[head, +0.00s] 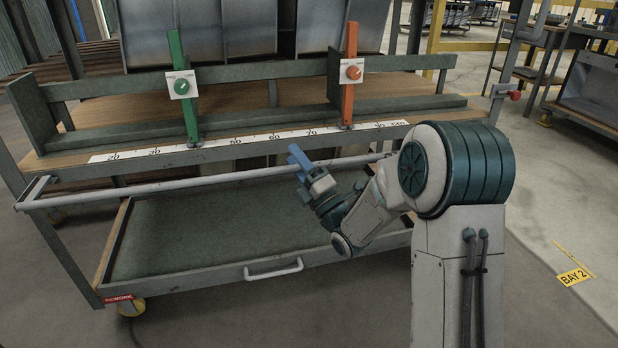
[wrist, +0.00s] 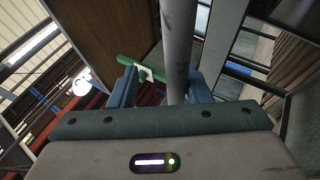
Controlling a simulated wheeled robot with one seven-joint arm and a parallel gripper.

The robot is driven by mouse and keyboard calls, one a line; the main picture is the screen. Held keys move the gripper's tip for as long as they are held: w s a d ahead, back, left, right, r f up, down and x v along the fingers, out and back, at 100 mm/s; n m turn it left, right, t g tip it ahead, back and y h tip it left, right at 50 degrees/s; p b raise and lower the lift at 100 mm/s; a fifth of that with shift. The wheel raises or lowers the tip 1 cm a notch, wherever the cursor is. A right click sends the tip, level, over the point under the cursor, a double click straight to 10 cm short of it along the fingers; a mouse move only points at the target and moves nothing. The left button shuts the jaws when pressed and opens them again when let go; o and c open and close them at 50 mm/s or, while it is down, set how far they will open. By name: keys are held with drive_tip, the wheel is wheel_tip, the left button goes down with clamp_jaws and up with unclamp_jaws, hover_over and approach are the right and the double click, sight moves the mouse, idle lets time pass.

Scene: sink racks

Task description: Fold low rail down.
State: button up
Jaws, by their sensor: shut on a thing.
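The low rail (head: 180,186) is a pale grey round bar across the front of the cart, below the scale strip. It stands out in front of the cart edge, held by an arm at its left end (head: 36,191). My gripper (head: 299,160) has blue fingers and is shut on the rail, right of its middle. In the wrist view the rail (wrist: 177,45) runs up between the blue fingers of my gripper (wrist: 163,88). My gripper and forearm hide part of the rail's right portion.
The cart's upper deck carries a green upright (head: 188,105) and an orange upright (head: 348,100) with knobs. A lower tray (head: 200,245) with a handle (head: 273,269) lies below the rail. Open floor (head: 560,210) lies to the right.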

drive_tip(key=p+v, duration=0.1)
drive_tip(key=v, duration=1.2)
drive_tip(key=shift+s, duration=0.15)
drive_tip(key=shift+d, duration=0.15)
